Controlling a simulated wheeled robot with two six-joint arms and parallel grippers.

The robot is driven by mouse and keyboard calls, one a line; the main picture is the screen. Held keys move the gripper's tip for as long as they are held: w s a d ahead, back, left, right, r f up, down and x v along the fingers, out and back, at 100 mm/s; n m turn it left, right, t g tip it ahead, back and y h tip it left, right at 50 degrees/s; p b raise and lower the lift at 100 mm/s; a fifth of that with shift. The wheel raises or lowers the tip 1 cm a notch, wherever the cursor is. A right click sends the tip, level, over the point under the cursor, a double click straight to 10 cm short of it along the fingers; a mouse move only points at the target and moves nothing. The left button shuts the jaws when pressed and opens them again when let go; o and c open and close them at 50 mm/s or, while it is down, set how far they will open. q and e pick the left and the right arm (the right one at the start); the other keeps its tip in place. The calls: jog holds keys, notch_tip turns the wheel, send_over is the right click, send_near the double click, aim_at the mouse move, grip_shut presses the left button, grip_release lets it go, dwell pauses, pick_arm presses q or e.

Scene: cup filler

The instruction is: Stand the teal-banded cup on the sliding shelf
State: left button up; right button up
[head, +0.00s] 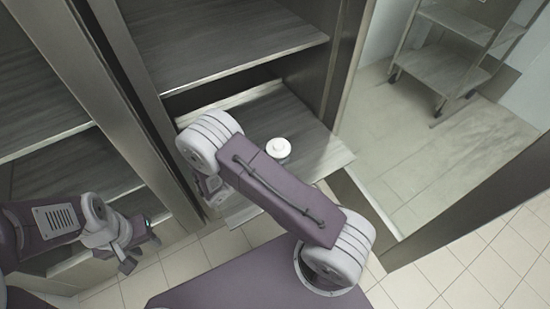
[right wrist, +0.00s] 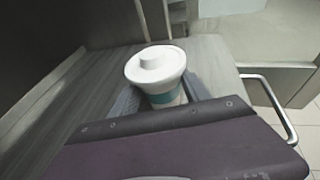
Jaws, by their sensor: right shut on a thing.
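The teal-banded cup (right wrist: 165,97) is white with a white lid and looks upright in the right wrist view. In the head view only its white lid (head: 279,148) shows, over the pulled-out sliding shelf (head: 325,150). My right gripper (right wrist: 160,97) is shut on the cup, with grey fingers on both sides of it. In the head view my forearm hides this gripper. The cup's base is hidden, so I cannot tell whether it touches the shelf. My left gripper (head: 140,251) is open and empty at the lower left, away from the cup.
A fixed shelf (head: 215,45) lies above the sliding shelf inside the dark cabinet. A cabinet post (head: 345,60) stands to the right. A pale handle bar (right wrist: 272,98) shows right of the cup in the right wrist view. A cart (head: 445,60) stands far back right.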

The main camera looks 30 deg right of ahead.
jog(key=o, duration=1.5)
